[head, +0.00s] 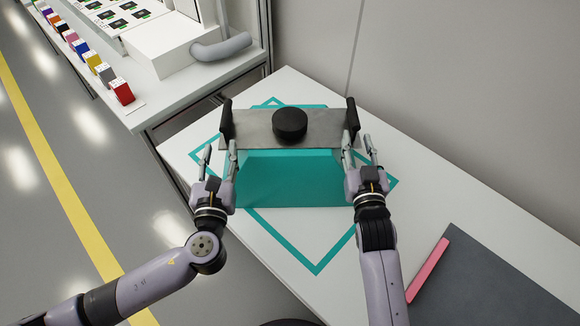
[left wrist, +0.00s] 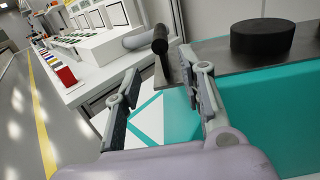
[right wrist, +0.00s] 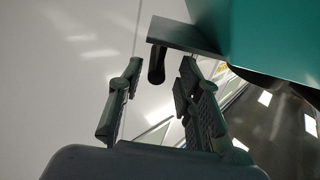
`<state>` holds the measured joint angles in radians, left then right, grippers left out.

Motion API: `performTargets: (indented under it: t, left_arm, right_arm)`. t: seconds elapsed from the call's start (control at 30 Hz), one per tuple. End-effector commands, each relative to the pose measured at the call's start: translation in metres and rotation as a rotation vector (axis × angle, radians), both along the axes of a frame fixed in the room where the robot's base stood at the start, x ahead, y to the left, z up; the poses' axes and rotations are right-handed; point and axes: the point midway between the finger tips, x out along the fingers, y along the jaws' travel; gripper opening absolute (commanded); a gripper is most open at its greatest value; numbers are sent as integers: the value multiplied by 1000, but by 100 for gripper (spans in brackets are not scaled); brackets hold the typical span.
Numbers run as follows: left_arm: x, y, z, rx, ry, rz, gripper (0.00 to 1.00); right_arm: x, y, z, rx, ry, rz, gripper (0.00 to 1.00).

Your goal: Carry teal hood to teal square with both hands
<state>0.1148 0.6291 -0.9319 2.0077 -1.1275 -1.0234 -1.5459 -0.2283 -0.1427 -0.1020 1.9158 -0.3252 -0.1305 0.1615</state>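The teal hood (head: 290,180) stands upright on the white table, with a grey metal top plate, a round black knob (head: 290,123) and black handles at both ends. It covers part of the teal square outline (head: 316,262), which is turned at an angle to it. My left gripper (head: 219,150) is open near the left handle (head: 226,118); in the left wrist view, that handle (left wrist: 160,42) shows beyond the fingers. My right gripper (head: 358,145) is open near the right handle (head: 352,113); in the right wrist view, that handle (right wrist: 156,66) appears between the fingertips. Neither gripper is closed on a handle.
A dark grey mat (head: 490,285) and a pink bar (head: 428,270) lie at the table's right front. A wall stands behind the table. At upper left, a workbench holds several coloured boxes, a white box (head: 170,48) and a grey pipe (head: 222,46). A yellow floor line runs at left.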

Motion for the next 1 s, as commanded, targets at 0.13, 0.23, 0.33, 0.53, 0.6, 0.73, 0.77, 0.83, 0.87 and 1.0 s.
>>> performTargets:
  t: [0.13, 0.23, 0.33, 0.53, 0.6, 0.73, 0.77, 0.83, 0.87, 1.0]
  left_arm:
    - [0, 0, 0, -1, 0, 0, 37]
    - [0, 0, 0, -1, 0, 0, 37]
    - [0, 0, 0, -1, 0, 0, 37]
    - [0, 0, 0, -1, 0, 0, 37]
    - [0, 0, 0, -1, 0, 0, 37]
    - [0, 0, 0, -1, 0, 0, 37]
    - [0, 0, 0, -1, 0, 0, 37]
    - [0, 0, 0, -1, 0, 0, 37]
    - [0, 0, 0, -1, 0, 0, 37]
    - [0, 0, 0, 0, 0, 0, 37]
  right_arm:
    - [-24, 0, 0, 0, 1, 0, 32]
    - [-32, 0, 0, 0, 0, 1, 32]
    - [-35, -1, 1, 0, -1, 0, 32]
    - [-36, -1, 1, 0, -2, 0, 32]
    - [-36, -1, 1, 0, -1, 0, 32]
    - [-36, -1, 1, 0, -1, 0, 32]
    - [-36, -1, 1, 0, -1, 0, 32]
    - [-35, -1, 0, 0, -1, 0, 32]
    - [-35, -1, 0, 0, -1, 0, 32]
    - [-36, -1, 0, 0, -1, 0, 32]
